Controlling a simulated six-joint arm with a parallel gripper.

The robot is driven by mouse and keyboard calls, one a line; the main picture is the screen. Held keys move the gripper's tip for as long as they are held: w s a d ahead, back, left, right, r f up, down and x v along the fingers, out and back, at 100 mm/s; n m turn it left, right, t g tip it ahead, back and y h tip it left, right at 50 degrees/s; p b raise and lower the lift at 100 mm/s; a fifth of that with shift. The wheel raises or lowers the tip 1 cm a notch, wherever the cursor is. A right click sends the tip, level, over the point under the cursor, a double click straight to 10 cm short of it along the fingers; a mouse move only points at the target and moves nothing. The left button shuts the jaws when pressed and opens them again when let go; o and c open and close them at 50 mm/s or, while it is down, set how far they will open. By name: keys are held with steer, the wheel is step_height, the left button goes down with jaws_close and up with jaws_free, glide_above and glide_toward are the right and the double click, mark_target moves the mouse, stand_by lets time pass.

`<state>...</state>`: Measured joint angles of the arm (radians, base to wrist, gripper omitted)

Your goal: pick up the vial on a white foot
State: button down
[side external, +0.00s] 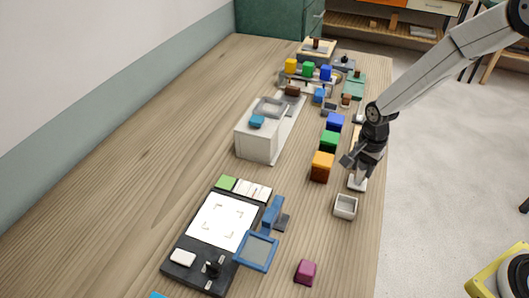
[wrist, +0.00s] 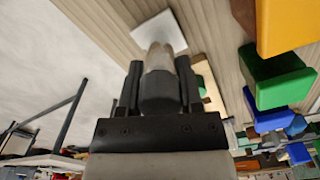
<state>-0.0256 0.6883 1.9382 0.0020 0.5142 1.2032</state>
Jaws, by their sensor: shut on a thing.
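The vial (wrist: 159,58) is pale and glassy with a dark cap, and stands on a square white foot (wrist: 158,28). In the side view the white foot (side external: 357,185) shows below my gripper (side external: 358,161), near the table's right edge. In the wrist view my gripper (wrist: 158,84) is shut on the vial's upper part, with one finger on each side of the dark cap. The fingers hide part of the vial in the side view. I cannot tell whether the foot touches the table.
A small white open box (side external: 345,206) is just in front of the foot. Orange (side external: 321,167), green (side external: 329,141) and blue (side external: 335,121) blocks stand in a row to the left. A white raised unit (side external: 256,146) is further left. Bare table (side external: 150,130) lies beyond it.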

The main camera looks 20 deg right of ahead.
steer(key=shift+r, duration=0.4)
steer(key=s+r, duration=1.1)
steer(key=s, duration=0.3)
steer(key=shift+d+r, duration=0.15)
steer(key=shift+r, duration=0.1)
steer(key=shift+w, duration=0.15)
